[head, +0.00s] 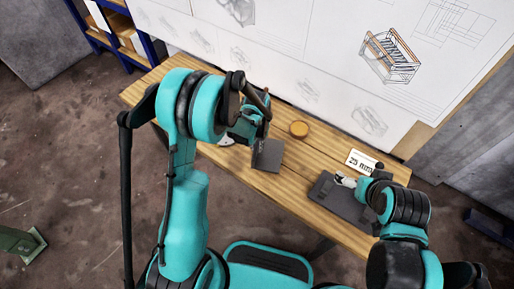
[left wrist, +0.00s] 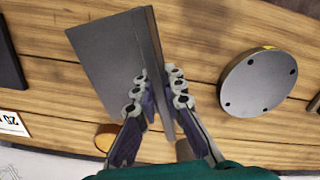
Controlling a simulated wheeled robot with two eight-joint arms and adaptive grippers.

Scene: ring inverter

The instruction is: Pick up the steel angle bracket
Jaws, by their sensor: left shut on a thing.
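The steel angle bracket (head: 267,156) is a grey L-shaped piece at the workbench, in front of my left gripper (head: 252,138). In the left wrist view, the fingers of my left gripper (left wrist: 158,100) are shut on one flange of the bracket (left wrist: 104,62), one finger on each side. Its broad flat face spreads to the upper left. I cannot tell whether the bracket touches the bench. My right gripper (head: 346,181) is small, over a dark grey plate on the right of the bench; its fingers are not clear.
The wooden bench (head: 318,160) bears a round orange-brown thing (head: 298,129), a white card with "25" (head: 363,161) and the dark plate (head: 335,196). A grey disc with holes (left wrist: 258,82) lies right of the bracket in the left wrist view. A drawing board (head: 310,50) stands behind.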

